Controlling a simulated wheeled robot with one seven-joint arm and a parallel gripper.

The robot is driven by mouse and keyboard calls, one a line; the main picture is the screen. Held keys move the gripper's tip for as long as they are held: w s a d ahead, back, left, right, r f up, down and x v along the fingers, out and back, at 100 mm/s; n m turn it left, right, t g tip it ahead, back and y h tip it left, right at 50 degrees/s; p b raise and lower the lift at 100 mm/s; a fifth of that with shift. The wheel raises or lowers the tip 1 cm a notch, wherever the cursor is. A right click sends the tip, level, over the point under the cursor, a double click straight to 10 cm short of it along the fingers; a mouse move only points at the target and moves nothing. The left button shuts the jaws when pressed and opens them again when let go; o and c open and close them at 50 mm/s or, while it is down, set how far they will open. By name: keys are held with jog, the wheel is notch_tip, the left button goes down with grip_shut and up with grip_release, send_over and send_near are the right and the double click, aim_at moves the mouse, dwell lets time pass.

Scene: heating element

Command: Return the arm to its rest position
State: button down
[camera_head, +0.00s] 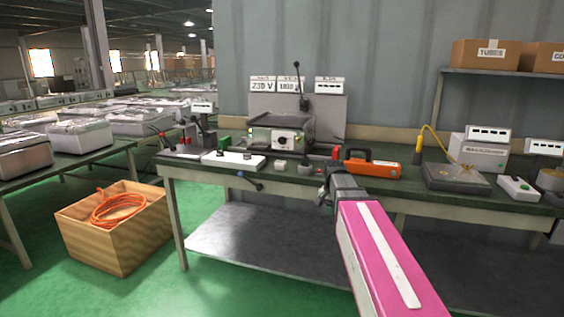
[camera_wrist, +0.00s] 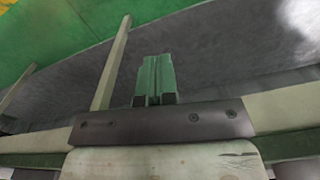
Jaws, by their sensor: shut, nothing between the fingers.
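My gripper (camera_wrist: 156,62) shows in the wrist view with its two greenish fingers side by side, shut and empty. In the head view my arm, with a pink and white link, reaches in from the lower right. Its dark wrist end (camera_head: 345,184) is in front of the workbench (camera_head: 200,171), near its front edge. The fingertips are hard to make out in the head view. In the wrist view, the fingers show against a grey surface and a pale leg or rail, with green floor at the upper left.
On the bench are a heating device (camera_head: 283,136), an orange tool (camera_head: 372,168), a white switch box (camera_head: 233,159) and a dark plate (camera_head: 455,178) with a yellow cable. A wooden crate (camera_head: 115,240) with orange cable stands on the floor at left. A grey lower shelf (camera_head: 250,232) is bare.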

jog(key=s+f+n, duration=0.5)
jog(key=s+f, duration=1)
jog(key=f, duration=0.3)
jog(key=shift+f+n, duration=0.35)
jog(key=shift+n, duration=0.05)
